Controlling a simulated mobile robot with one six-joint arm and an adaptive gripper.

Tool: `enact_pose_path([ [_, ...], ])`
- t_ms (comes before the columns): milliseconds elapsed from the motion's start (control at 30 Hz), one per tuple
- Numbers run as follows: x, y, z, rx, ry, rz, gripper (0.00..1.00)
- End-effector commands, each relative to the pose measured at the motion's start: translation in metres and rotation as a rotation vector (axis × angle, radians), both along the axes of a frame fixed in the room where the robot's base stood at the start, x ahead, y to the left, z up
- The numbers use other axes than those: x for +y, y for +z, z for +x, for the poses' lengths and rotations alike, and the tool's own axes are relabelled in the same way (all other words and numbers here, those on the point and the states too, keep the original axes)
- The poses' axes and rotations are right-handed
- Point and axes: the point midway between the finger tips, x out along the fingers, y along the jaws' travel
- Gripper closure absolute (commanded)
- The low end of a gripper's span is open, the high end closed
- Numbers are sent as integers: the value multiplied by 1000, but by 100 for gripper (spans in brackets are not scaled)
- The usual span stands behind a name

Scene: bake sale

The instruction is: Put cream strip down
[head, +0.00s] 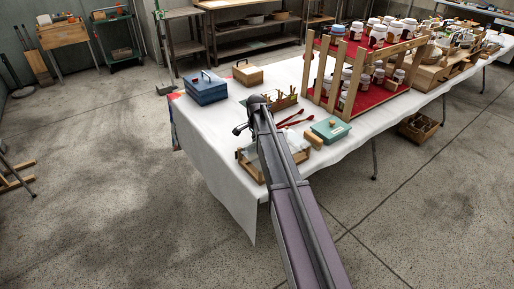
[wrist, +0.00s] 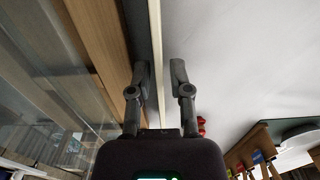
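The cream strip (wrist: 157,60) is a long, thin, pale bar in the wrist view, running up the picture between the two fingers of my gripper (wrist: 159,72). The fingers stand apart, with a narrow gap showing between the strip and the right finger, so they do not look closed on it. The strip runs alongside a brown wooden beam (wrist: 106,45), and I cannot tell whether it touches the cloth. In the head view my arm reaches over the near-left part of the table and I cannot make out the strip.
A wood-framed clear case (head: 256,174) stands at the table's near corner. A blue box (head: 206,91), a small wooden box (head: 247,74) and a teal box (head: 330,130) are around my arm. A jar rack (head: 322,93) stands right. White cloth (head: 215,135) is clear at left.

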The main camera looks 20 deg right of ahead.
Motion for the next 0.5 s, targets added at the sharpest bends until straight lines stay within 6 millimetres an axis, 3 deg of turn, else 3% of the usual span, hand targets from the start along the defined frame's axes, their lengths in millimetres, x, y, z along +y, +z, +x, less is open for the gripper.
enact_pose_path([
  [433, 0, 0, 0, 0, 0, 0, 74],
  [467, 0, 0, 0, 0, 0, 0, 77],
  [500, 0, 0, 0, 0, 0, 0, 89],
])
